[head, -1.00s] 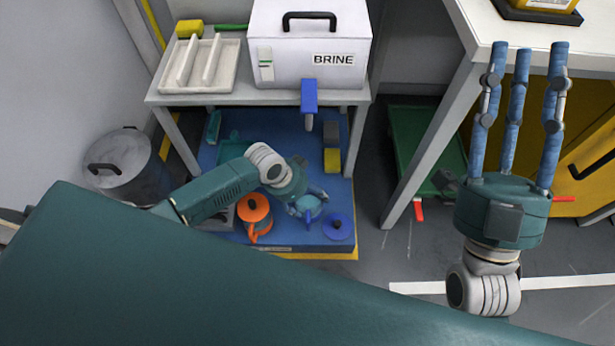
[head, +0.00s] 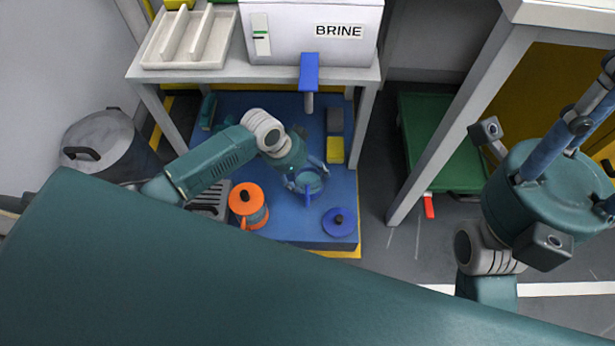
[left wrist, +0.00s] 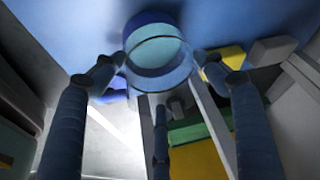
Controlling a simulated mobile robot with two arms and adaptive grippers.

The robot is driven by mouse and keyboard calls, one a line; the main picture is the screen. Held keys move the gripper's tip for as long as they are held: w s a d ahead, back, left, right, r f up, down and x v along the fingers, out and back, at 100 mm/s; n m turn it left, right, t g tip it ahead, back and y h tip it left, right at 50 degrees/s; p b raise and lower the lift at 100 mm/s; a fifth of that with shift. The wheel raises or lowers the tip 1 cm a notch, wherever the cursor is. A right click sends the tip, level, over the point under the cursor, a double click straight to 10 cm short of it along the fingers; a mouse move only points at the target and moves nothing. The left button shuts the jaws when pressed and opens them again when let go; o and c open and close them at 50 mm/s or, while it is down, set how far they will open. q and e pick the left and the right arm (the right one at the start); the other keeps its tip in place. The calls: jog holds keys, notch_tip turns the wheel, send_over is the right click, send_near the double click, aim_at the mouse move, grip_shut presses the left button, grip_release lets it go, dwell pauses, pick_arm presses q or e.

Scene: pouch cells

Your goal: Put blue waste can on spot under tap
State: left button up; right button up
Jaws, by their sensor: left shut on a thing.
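The blue waste can (head: 310,181) is a small open cup with a handle, over the blue platform between the tap and the round blue lid (head: 339,223). My left gripper (head: 307,180) is shut around it. In the left wrist view the can (left wrist: 158,52) sits between the fingers, its round rim facing the camera. The blue tap (head: 309,72) hangs from the front of the brine box, farther back than the can. I cannot tell whether the can touches the platform. My right gripper (head: 590,150) is at the right edge, fingers spread, tips cut off.
A yellow block (head: 334,150) and a grey block (head: 335,120) lie right of the tap. The brine box (head: 310,40) rests on a table (head: 260,76) with legs around the platform (head: 275,232).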

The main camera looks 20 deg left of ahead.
dwell(0.3)
pick_arm(q)
jog(key=shift+f, duration=0.1)
jog(key=o, duration=2)
jog(key=shift+c, duration=0.2)
